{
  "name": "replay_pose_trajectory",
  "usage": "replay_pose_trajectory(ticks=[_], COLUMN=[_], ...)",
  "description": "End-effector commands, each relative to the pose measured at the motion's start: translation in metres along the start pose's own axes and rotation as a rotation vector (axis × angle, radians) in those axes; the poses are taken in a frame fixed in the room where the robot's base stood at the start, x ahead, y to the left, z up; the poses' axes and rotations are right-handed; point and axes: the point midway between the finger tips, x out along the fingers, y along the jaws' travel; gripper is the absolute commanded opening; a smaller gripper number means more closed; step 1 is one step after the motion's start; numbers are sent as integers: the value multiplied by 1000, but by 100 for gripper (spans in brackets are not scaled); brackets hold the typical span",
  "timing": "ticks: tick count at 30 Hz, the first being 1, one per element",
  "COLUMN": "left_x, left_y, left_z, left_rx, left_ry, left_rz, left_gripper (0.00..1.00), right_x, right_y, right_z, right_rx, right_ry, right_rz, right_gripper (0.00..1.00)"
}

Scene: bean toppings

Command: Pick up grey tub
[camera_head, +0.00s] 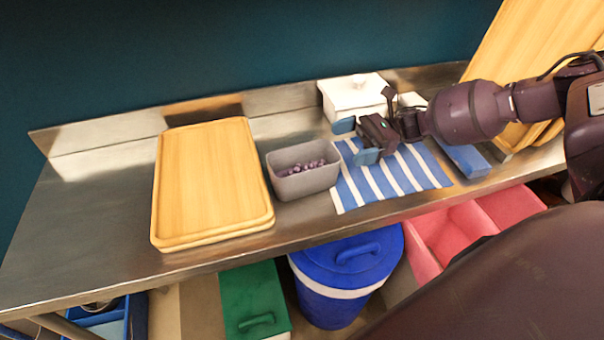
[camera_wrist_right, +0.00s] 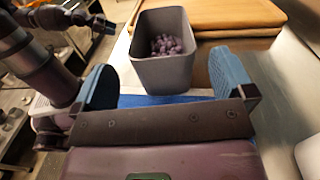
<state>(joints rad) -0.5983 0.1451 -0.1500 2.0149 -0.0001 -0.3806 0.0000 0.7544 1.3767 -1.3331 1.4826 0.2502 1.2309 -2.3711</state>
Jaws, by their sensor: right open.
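The grey tub (camera_head: 308,183) stands on the steel counter, right of the wooden boards, with purple beans in it. My right gripper (camera_head: 354,141) is open and empty, to the right of the tub, over the striped cloth. In the right wrist view the tub (camera_wrist_right: 164,73) is straight ahead of the open blue fingers (camera_wrist_right: 163,80), apart from them. Part of my left arm (camera_wrist_right: 40,68) shows at the left of that view, with its gripper (camera_wrist_right: 90,18) small near the top; its jaw state is unclear. The head view does not show the left gripper.
Wooden boards (camera_head: 208,180) lie close left of the tub. A blue-and-white striped cloth (camera_head: 405,172) lies on its right. A white lidded container (camera_head: 352,92) stands behind. A blue lidded bin (camera_head: 345,262), green box (camera_head: 252,300) and pink bin (camera_head: 455,232) are below the counter. The far left counter is clear.

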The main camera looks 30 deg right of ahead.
Motion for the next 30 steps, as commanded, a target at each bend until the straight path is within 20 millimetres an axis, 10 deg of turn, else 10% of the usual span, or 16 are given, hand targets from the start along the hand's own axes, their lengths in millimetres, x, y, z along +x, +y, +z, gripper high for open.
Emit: replay_pose_trajectory(ticks=[7, 30], left_x=[8, 1], left_y=[2, 0], left_z=[-2, -6], left_rx=[3, 1], left_ry=[10, 8], left_rz=[4, 0], left_gripper=[57, 57], right_x=[1, 74], right_y=[2, 2], right_z=[-42, -39], right_rx=[2, 1], right_ry=[1, 0], right_rz=[1, 0], right_gripper=[100, 100])
